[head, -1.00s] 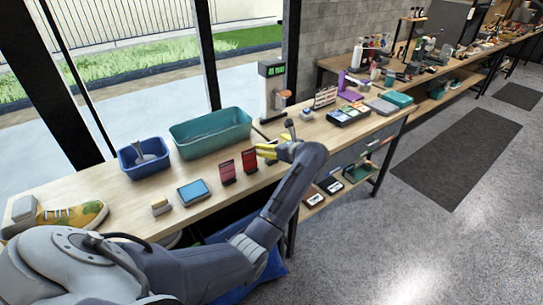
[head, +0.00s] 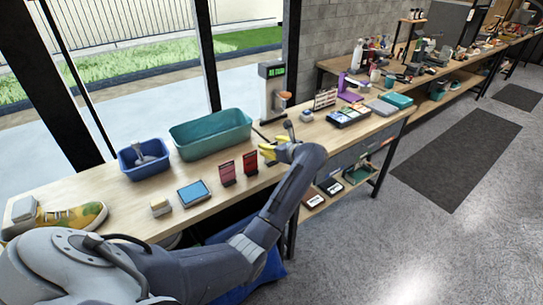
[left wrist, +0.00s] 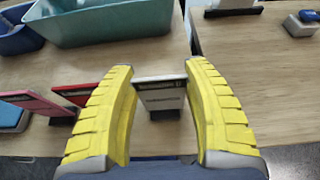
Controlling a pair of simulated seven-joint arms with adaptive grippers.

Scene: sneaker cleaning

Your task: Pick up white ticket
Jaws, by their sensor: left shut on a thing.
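The white ticket (left wrist: 162,94) stands upright in a dark base on the wooden bench, seen in the left wrist view between my yellow fingers. It has dark printed lines near its top edge. My left gripper (left wrist: 163,112) is shut on it, with one finger at each side. In the head view my left gripper (head: 272,151) is over the bench, right of the red cards, and the ticket is hidden there behind the gripper and arm. My right gripper is in neither view.
A blue-screened device (head: 193,193), a teal bin (head: 210,134), a blue tub (head: 143,158) and a display post (head: 272,90) share the bench. A yellow patterned sneaker (head: 70,217) lies far left.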

